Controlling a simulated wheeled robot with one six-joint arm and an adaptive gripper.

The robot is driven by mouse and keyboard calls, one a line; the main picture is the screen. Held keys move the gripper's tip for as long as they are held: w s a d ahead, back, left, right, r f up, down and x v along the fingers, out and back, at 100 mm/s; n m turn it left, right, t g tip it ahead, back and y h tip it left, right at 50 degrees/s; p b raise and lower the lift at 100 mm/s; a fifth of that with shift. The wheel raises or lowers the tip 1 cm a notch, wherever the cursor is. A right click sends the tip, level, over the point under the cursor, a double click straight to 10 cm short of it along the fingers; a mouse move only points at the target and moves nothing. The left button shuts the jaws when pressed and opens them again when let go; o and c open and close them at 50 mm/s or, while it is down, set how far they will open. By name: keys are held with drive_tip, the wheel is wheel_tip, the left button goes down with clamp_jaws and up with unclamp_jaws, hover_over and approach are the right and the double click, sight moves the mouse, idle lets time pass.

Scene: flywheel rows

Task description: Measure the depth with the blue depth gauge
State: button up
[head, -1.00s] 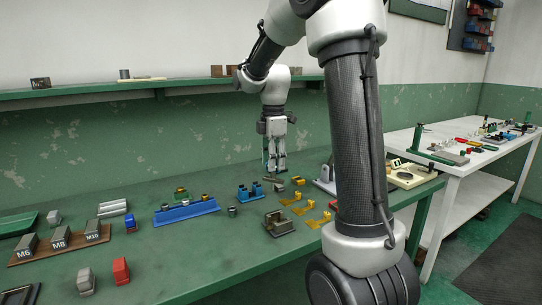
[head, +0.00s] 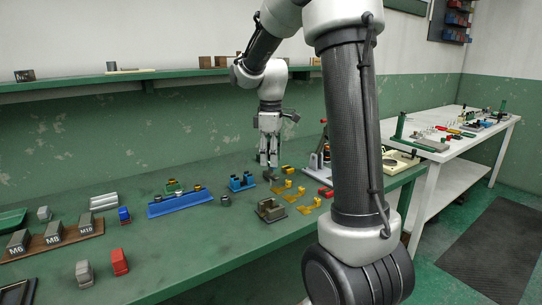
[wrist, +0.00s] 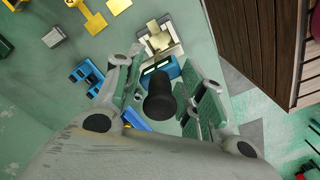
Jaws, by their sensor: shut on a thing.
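My gripper (head: 268,163) hangs over the back of the green bench in the head view. In the wrist view its two fingers (wrist: 156,92) stand on either side of a black, round-ended handle (wrist: 158,100). A blue block (wrist: 161,71) shows just beyond the handle; I take the two to be the blue depth gauge, held upright between the fingers. The gauge's lower end is hidden by the handle. In the head view the held part is too small to make out. A beige and grey block (wrist: 160,38) lies just beyond the blue one in the wrist view.
A blue fixture with dark knobs (head: 242,182) stands left of my gripper, and a long blue rail (head: 182,206) farther left. Yellow pieces (head: 293,196) and a brown-grey block (head: 270,210) lie in front. The bench's front middle (head: 190,255) is clear.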

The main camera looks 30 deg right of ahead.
sight(271, 174)
drive_tip(key=shift+f, duration=2.95)
drive_tip(key=shift+f, duration=2)
drive_tip(key=shift+r, duration=3)
